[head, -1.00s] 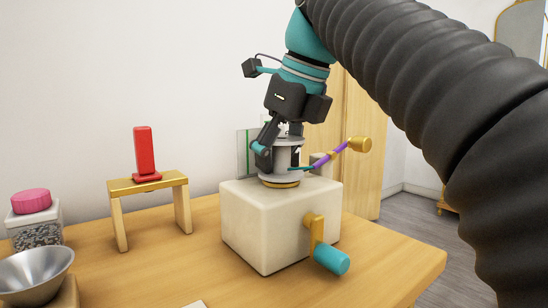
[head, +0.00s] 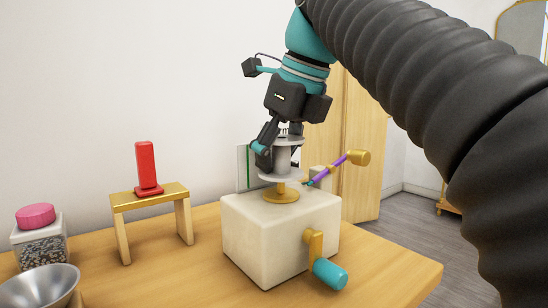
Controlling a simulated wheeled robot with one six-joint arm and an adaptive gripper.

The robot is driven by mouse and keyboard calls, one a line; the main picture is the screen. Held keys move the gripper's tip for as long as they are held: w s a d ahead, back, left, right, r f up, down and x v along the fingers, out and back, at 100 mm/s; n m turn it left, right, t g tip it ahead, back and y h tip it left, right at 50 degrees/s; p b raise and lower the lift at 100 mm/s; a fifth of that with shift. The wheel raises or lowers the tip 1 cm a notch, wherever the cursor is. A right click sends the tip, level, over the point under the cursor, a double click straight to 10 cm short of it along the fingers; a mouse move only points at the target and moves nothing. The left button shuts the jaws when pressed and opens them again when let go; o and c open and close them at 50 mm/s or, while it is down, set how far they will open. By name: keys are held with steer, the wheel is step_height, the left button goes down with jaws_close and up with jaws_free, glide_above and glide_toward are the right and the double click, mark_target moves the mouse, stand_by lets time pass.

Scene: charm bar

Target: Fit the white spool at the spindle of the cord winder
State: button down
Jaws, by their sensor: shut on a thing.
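The white spool (head: 283,158) stands upright above the cord winder (head: 265,235), a cream block with a gold crank and teal handle (head: 330,274) on its front. My gripper (head: 279,150) is shut on the spool from above; one finger shows at its left side, the other is mostly hidden. The spool's lower flange is a little above the winder's gold round seat (head: 281,193), with a gold stem visible between them. How far the spindle reaches inside the spool is hidden.
A purple rod with a gold knob (head: 358,158) sticks out behind the winder, close to the spool's right. At left are a small gold-topped stand (head: 150,196) with a red upright piece (head: 147,167), a pink-lidded jar (head: 39,245) and a metal bowl (head: 40,288).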

mark_target(288, 139)
steer(key=shift+r+p, duration=1.75)
steer(key=shift+p, duration=0.05)
steer(key=shift+f+b, duration=1.85)
steer(key=shift+f, duration=1.35)
stand_by(0.7)
steer(key=shift+c, duration=0.7)
jaws_free()
steer(key=shift+r, duration=0.1)
steer(key=v, duration=0.6)
steer(key=shift+d+r, duration=0.1)
steer(key=shift+r, duration=0.1)
steer(key=shift+s+d+r, duration=0.1)
steer(key=shift+s+r, duration=0.05)
steer(key=shift+r, duration=0.25)
